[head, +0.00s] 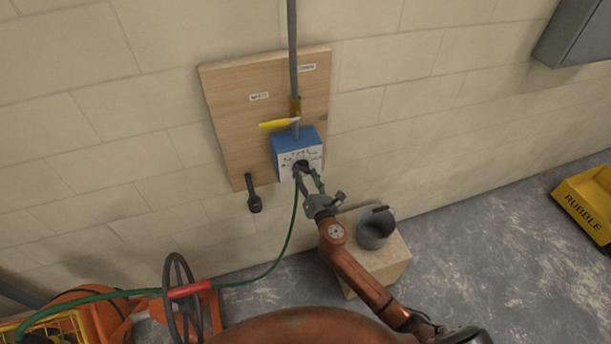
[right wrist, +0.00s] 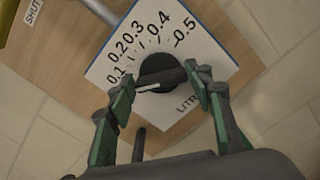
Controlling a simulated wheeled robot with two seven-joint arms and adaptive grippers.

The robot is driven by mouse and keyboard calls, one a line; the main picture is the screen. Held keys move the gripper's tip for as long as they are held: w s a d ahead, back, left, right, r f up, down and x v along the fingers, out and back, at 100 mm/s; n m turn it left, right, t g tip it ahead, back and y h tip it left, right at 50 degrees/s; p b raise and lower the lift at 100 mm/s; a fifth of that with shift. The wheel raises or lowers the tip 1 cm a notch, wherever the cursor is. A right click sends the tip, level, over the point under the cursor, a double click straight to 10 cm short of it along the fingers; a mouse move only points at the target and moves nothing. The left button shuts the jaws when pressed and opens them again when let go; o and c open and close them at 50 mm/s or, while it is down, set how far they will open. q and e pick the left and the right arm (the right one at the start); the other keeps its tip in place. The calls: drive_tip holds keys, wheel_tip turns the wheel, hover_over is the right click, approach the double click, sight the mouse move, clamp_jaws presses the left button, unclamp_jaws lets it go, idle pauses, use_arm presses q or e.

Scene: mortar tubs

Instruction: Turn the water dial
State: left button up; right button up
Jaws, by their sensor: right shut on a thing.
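The water dial is a black knob (right wrist: 158,76) on the white scale face of a blue box (head: 294,141), mounted on a wooden board. In the right wrist view the scale reads 0.1 to 0.5, and a white mark on the knob's bar points left, near the 0.1 side. My right gripper (head: 308,177) reaches the box's front from below. In the right wrist view its two green fingers (right wrist: 162,80) are shut on the bar of the knob, one on each side. In the head view the gripper partly hides the knob. My left gripper is not in view.
A yellow lever (head: 275,124) sits on the pipe above the box. A green hose (head: 290,235) runs down from the box to the left. A grey bucket (head: 375,236) stands on a block (head: 393,268) beside my right arm. A yellow rubble tub (head: 585,205) is far right.

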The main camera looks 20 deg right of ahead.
drive_tip(key=m+b, duration=0.1)
drive_tip(key=m, duration=0.3)
drive_tip(key=shift+f+m, duration=0.1)
drive_tip(key=shift+m, duration=0.2)
drive_tip(key=shift+m+b, duration=0.35)
drive_tip(key=shift+m, duration=1.45)
drive_tip(key=o, duration=1.2)
drive_tip(key=shift+c, duration=0.2)
drive_tip(key=shift+d, duration=0.1)
